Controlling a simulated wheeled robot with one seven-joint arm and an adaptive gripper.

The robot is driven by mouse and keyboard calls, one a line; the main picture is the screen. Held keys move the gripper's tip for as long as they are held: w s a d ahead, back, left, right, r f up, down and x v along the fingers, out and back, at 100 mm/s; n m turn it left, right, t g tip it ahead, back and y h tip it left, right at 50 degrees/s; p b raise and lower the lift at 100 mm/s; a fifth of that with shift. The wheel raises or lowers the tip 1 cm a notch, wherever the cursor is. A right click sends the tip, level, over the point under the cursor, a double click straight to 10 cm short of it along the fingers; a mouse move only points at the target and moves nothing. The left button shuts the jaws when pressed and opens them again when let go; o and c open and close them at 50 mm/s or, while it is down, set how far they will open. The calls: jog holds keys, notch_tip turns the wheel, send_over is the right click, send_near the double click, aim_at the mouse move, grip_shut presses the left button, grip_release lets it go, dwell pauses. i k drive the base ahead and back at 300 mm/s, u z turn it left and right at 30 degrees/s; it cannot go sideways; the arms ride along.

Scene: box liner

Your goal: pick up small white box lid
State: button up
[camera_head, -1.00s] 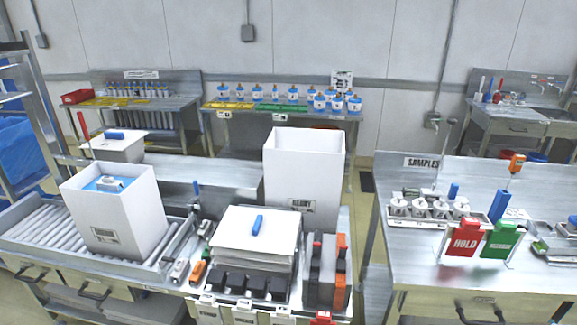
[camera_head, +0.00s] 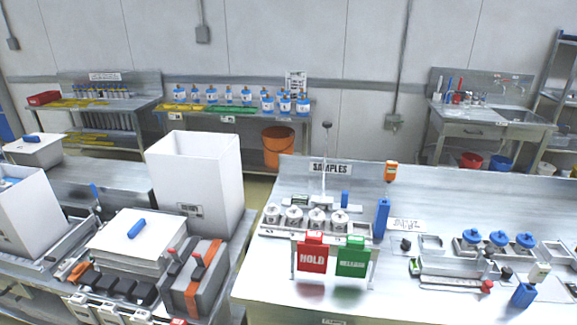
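A white flat lid (camera_head: 150,236) with a blue handle (camera_head: 137,228) lies on top of a stack of pale sheets or lids at the lower left. A smaller-looking white lid (camera_head: 22,144) with a blue handle covers a box at the far left edge. I cannot tell which of these is the small white box lid. My gripper is not in view, so its hold cannot be seen.
A tall open white box (camera_head: 195,190) stands behind the stack. Another white box (camera_head: 30,215) is cut off at the left. A steel table (camera_head: 260,285) at right holds jars, red HOLD (camera_head: 312,255) and green (camera_head: 352,258) signs. An orange bucket (camera_head: 278,148) stands behind.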

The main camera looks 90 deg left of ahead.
aim_at(138, 237)
jog(key=i, duration=1.2)
jog(key=u, duration=4.85)
jog(key=i, duration=0.5)
jog(key=u, duration=0.1)
